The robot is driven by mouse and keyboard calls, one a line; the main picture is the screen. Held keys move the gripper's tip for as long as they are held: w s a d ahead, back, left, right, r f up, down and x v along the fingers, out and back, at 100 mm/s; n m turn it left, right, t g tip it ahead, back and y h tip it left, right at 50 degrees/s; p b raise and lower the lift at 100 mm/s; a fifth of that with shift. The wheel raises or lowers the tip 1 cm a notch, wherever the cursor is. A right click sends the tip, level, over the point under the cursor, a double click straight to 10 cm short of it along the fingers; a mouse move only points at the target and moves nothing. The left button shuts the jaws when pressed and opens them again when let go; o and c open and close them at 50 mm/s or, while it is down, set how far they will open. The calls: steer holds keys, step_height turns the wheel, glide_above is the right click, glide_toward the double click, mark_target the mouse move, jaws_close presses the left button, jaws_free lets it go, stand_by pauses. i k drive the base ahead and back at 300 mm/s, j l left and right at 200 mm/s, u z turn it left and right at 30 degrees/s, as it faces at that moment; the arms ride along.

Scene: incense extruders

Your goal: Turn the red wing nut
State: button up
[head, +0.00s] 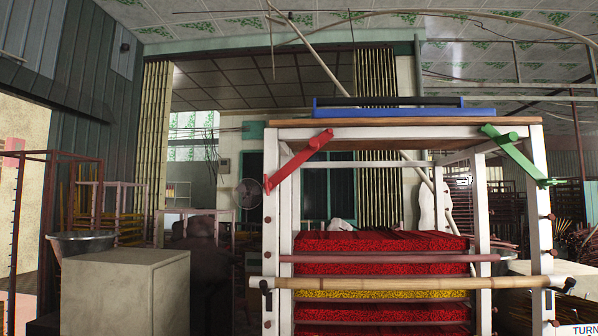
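The red wing nut (298,160) is at the upper left corner of a white frame in the head view. It is a long red bar lying at a slant, its upper right end near the frame's top and its lower left end beyond the left post. A similar green wing nut (516,156) is at the upper right corner, slanting the other way. My gripper is not in this view, so its place and state do not show.
The white frame (283,225) holds stacked red and yellow layers (382,243). A bamboo pole (400,283) crosses its front. A blue tray (404,113) lies on top. A beige box (125,290) stands at lower left. Metal racks (35,215) stand farther left.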

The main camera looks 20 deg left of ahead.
mark_target(267, 185)
steer(key=u, duration=1.3)
